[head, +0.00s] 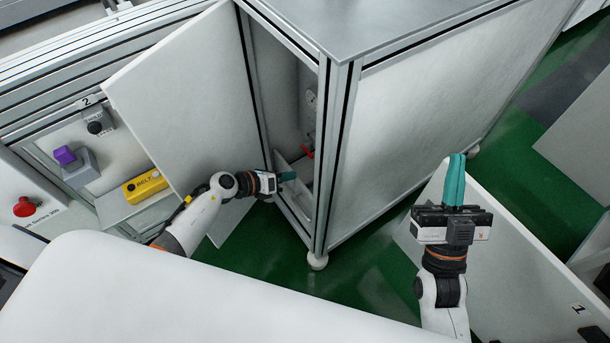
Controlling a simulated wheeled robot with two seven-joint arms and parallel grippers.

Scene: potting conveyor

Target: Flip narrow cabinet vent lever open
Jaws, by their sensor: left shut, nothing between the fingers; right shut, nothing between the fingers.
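The narrow cabinet (400,125) stands in the middle of the head view with its white door (185,95) swung open to the left. Inside, a small red lever (308,151) shows low on the right side, partly hidden by the cabinet's front post; I cannot tell its exact angle. My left gripper (290,176) is at the door opening, its green fingers shut and empty, a little below and left of the red lever and apart from it in the picture. My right gripper (456,178) is shut and empty, pointing up, outside the cabinet to the right.
A round gauge (312,97) is inside the cabinet above the lever. At left are a purple switch (65,155), a yellow belt control box (146,186) and a red button (25,207). A white panel (530,265) stands behind my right gripper. Green floor (375,250) shows around the cabinet.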

